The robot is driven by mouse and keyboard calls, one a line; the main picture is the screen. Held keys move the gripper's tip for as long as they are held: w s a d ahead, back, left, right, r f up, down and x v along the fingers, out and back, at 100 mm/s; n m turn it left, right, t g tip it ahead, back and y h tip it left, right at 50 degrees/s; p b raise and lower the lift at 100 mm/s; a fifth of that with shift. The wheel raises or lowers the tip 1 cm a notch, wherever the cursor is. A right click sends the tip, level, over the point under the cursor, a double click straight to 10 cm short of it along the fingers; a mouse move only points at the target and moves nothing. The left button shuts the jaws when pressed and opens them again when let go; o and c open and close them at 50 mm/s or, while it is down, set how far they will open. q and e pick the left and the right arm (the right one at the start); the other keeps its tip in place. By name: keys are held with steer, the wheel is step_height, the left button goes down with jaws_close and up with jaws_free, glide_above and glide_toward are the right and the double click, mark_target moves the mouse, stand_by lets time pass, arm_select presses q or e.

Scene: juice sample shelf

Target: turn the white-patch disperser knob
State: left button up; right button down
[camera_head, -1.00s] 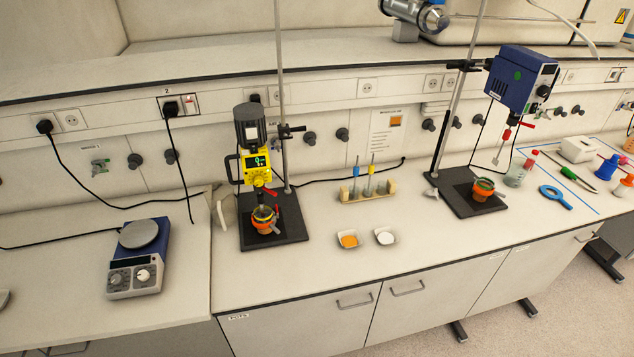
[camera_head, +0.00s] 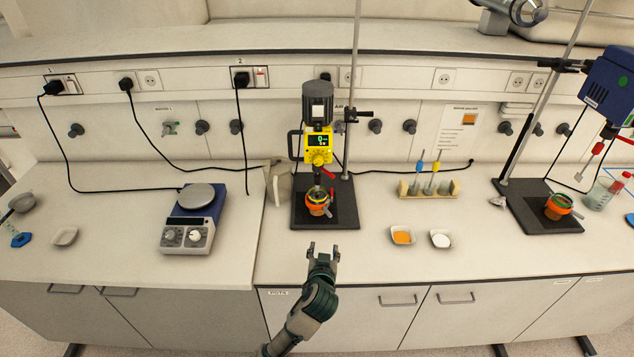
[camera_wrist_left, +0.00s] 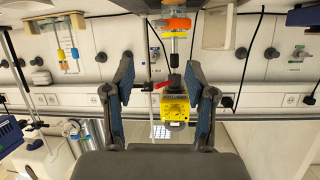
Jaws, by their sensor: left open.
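The disperser (camera_head: 318,125) stands upright on a dark base plate, with a grey motor top bearing a white patch (camera_head: 317,114) and a yellow control head with a lit display. Its knob (camera_head: 319,158) appears as a small yellow round part below the display. The disperser's yellow head also shows upside down in the left wrist view (camera_wrist_left: 175,106), between and beyond the fingers. My left gripper (camera_head: 323,249) is open and empty at the bench's front edge, in front of and below the disperser, apart from it. My right gripper is out of view.
An orange pot (camera_head: 317,204) sits under the disperser shaft. A hot plate stirrer (camera_head: 194,218) stands to the left. Two small dishes, one with orange powder (camera_head: 402,236), and a vial rack (camera_head: 410,189) are to the right. A blue stirrer (camera_head: 610,90) stands far right.

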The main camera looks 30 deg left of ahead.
arm_select(q)
step_height(320, 180, up, 16)
steer(key=w+a+n+t+y, duration=0.1)
steer(key=w+n+t+y, duration=0.1)
steer(key=n+t+y, duration=0.15)
steer(key=p, duration=0.2)
glide_toward(319, 164)
steer(key=shift+n+g, duration=0.25)
steer(key=shift+g, duration=0.1)
steer(key=x, duration=0.8)
steer(key=shift+w+r, duration=0.35)
steer(key=shift+r, duration=0.05)
steer(key=shift+w+a, duration=0.25)
steer(key=shift+w, duration=0.15)
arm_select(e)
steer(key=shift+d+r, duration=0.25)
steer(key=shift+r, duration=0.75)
arm_select(q)
steer(key=shift+a+f, duration=0.1)
steer(key=shift+a, duration=0.05)
steer(key=shift+a, duration=0.15)
steer(key=c, duration=0.8)
jaws_close()
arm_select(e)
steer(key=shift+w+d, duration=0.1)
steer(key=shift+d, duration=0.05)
